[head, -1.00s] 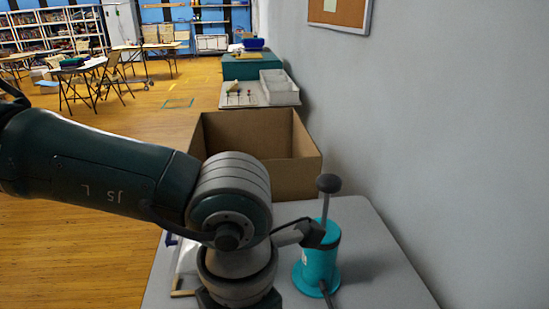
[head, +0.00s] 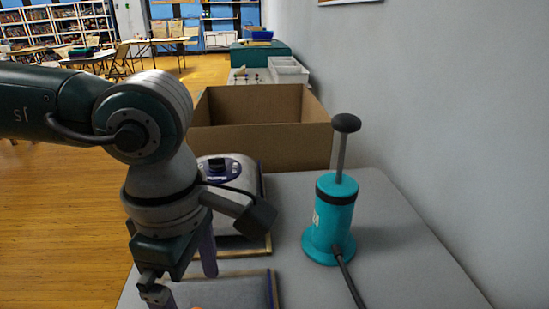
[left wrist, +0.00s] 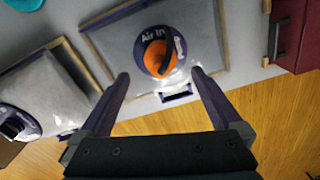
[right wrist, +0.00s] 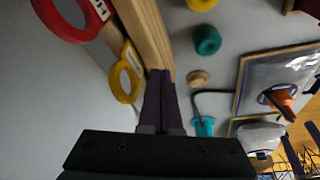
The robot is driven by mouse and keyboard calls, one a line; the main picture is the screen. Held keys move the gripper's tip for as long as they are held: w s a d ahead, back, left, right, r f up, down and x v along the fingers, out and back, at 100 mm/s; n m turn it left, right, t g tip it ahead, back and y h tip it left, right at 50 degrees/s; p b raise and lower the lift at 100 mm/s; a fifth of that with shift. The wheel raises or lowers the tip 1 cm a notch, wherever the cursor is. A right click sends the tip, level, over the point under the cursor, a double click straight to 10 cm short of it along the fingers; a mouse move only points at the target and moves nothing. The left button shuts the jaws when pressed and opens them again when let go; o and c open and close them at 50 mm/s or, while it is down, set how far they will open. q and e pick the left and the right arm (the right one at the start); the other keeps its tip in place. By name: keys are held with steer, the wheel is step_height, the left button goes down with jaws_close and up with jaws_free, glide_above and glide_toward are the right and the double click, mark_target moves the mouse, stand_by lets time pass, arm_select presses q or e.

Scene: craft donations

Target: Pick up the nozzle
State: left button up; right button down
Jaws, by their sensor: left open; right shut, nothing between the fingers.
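An orange round piece (left wrist: 160,58), which looks like the nozzle, sits on the "Air in" disc of a grey bag (left wrist: 205,45). A dark curved part lies over it; I cannot tell whether this is the pump's hose. My left gripper (left wrist: 160,76) is open, its fingertips on either side of the orange piece and apart from it. In the head view, the left gripper (head: 184,272) points down over the near bag (head: 225,290). A teal pump (head: 327,225) stands upright to its right, with a dark hose (head: 350,280). My right gripper (right wrist: 162,75) is shut and empty.
A second bag with a dark-capped valve (head: 217,170) lies behind. An open cardboard box (head: 260,145) stands beyond the grey table (head: 410,260), with a wall on the right. The right wrist view shows a yellow ring (right wrist: 125,82), a red ring (right wrist: 62,20) and wooden strips (right wrist: 150,35).

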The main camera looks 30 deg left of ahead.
arm_select(q)
steer(key=shift+f+m, duration=0.3)
steer(key=shift+f, duration=0.25)
step_height(320, 180, down, 3)
steer(key=shift+f, duration=0.1)
steer(key=f, duration=0.5)
steer(key=shift+s+a+f+b, duration=0.15)
steer(key=shift+a+f+b, duration=0.15)
steer(key=shift+f+b, duration=0.05)
steer(key=shift+c, duration=0.4)
steer(key=c, duration=1.1)
